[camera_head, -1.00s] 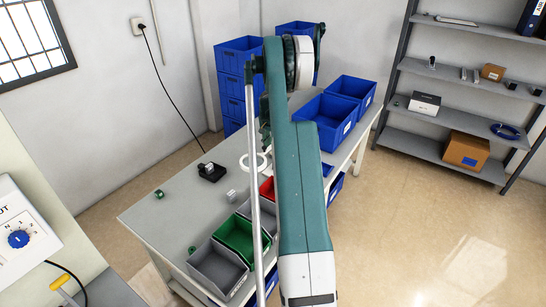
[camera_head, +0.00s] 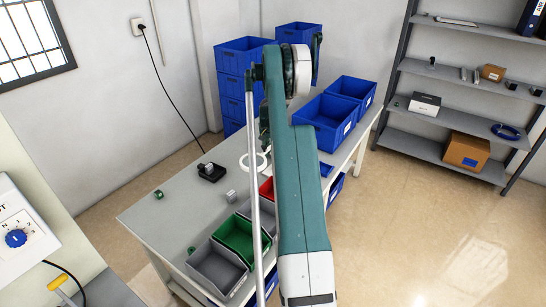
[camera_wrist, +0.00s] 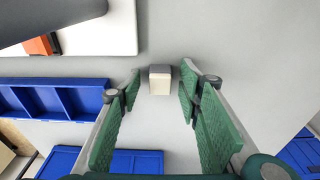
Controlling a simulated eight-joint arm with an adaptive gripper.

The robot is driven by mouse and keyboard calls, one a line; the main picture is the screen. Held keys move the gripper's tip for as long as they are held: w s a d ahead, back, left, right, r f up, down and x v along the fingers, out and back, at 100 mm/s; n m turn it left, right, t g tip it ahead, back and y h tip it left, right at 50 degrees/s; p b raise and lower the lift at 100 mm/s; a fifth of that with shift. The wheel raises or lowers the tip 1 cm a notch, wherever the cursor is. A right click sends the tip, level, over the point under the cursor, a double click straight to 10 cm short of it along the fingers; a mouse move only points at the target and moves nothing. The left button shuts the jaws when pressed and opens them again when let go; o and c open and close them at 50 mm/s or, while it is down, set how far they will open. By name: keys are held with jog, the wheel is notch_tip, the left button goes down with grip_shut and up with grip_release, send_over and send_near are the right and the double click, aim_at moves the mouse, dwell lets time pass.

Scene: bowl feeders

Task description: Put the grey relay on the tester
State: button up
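A small grey block (camera_head: 231,196), which looks like the grey relay, sits on the table in the head view. A black device with a light top part (camera_head: 211,172), probably the tester, stands behind it, with a black cable running to the wall socket. My gripper (camera_wrist: 160,76) is open in the wrist view, its green fingers spread apart. A small block with a pale face and grey sides (camera_wrist: 160,80) lies between and beyond the fingertips, with gaps on both sides. I cannot tell whether it is the same block.
Grey, green (camera_head: 239,237) and red bins line the table's near right side. Blue bins (camera_head: 324,120) stand farther back. Small green parts (camera_head: 159,194) lie on the left of the table. A blue compartment tray (camera_wrist: 60,98) lies left of my gripper in the wrist view.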

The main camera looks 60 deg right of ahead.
jog(key=c, duration=1)
jog(key=shift+r+p, duration=0.75)
jog(key=shift+r, duration=4.25)
